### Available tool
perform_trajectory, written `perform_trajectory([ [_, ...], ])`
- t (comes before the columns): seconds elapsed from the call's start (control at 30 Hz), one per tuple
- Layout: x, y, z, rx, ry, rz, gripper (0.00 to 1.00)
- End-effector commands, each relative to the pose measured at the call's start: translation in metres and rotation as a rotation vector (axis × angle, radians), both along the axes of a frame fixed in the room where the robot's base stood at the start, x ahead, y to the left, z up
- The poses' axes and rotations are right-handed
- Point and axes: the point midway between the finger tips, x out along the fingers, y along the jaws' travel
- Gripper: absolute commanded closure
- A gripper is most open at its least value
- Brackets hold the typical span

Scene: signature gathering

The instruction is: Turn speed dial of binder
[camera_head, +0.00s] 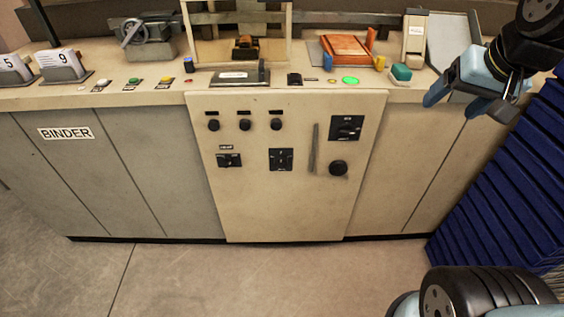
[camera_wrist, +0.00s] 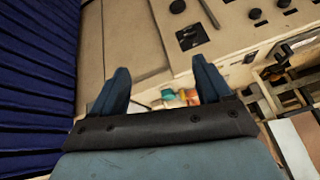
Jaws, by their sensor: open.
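The binder is a cream cabinet marked by a BINDER sign (camera_head: 66,133). Its front panel (camera_head: 290,210) carries three small black knobs in a row, the middle one (camera_head: 245,124) among them. At the panel's right are a black-plated dial (camera_head: 346,127) and a large round black knob (camera_head: 338,168). Their labels are too small to read, so I cannot tell which is the speed dial. In the wrist view, the plated dial (camera_wrist: 192,36) and round knob (camera_wrist: 178,6) lie beyond the fingertips. My gripper (camera_head: 458,100) is open and empty, apart from the panel, up and right of the dials.
A tall blue ribbed stack (camera_head: 510,160) stands at the right, near my arm. The binder's top holds an orange tray (camera_head: 346,47), a lit green button (camera_head: 350,80) and a teal block (camera_head: 401,72). A vertical handle (camera_head: 314,150) stands beside the dials. The floor in front (camera_head: 240,275) is clear.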

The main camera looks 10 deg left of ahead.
Motion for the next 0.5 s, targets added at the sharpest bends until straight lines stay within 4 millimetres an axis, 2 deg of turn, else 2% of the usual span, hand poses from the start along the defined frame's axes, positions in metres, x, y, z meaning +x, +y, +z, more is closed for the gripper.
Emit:
perform_trajectory([
  [0.03,0.013,0.012,-0.008,0.025,0.010,0.008,0.23],
  [0.2,0.052,0.048,-0.034,0.104,0.020,-0.005,0.23],
  [0.5,0.105,0.115,-0.091,0.192,0.040,-0.059,0.23],
])
